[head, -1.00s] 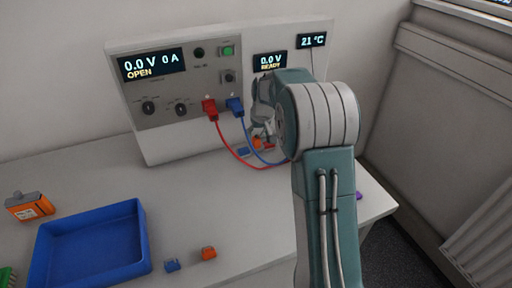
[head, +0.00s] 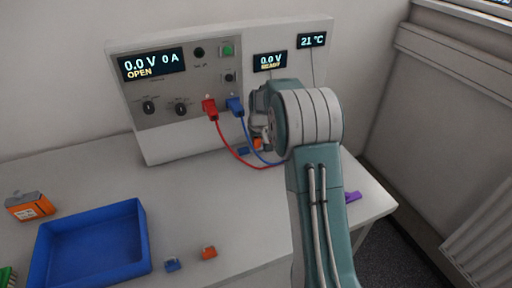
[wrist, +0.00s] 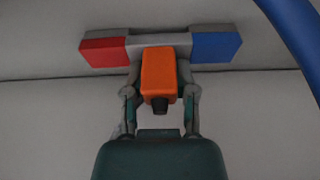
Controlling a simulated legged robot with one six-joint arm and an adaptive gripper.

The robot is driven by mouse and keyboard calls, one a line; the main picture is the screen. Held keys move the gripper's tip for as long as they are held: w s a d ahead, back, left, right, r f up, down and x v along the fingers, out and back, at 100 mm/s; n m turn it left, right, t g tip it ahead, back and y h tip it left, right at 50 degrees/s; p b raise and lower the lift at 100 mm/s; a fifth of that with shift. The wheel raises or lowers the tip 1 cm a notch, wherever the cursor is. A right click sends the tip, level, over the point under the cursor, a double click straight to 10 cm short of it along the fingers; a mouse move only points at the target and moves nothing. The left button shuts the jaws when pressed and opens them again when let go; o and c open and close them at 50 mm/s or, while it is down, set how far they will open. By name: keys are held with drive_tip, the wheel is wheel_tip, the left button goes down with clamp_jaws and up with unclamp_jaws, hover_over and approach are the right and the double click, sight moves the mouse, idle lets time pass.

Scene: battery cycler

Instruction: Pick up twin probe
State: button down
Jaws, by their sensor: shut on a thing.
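The twin probe shows in the wrist view as a grey crossbar with a red block (wrist: 105,52) on the left, a blue block (wrist: 215,46) on the right and an orange handle (wrist: 158,72) with a dark tip in the middle. My gripper (wrist: 161,95) is shut on the orange handle, one finger on each side. In the head view my gripper (head: 262,128) is by the foot of the cycler panel, partly hidden by my arm. Only a bit of orange (head: 257,143) and of blue (head: 243,151) shows below it.
The cycler panel (head: 190,125) stands at the back, with a red plug (head: 210,108) and a blue plug (head: 235,106) whose cables loop down near my gripper. A blue tray (head: 142,235), an orange battery (head: 30,207), small blocks (head: 208,253) and a purple piece (head: 352,197) lie on the table.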

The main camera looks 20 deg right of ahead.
drive_tip(key=shift+r, duration=0.25)
wheel_tip(320, 180, up, 2)
drive_tip(key=shift+r, duration=0.25)
drive_tip(key=s+r, duration=1)
drive_tip(key=s, duration=0.4)
drive_tip(key=shift+a, duration=0.25)
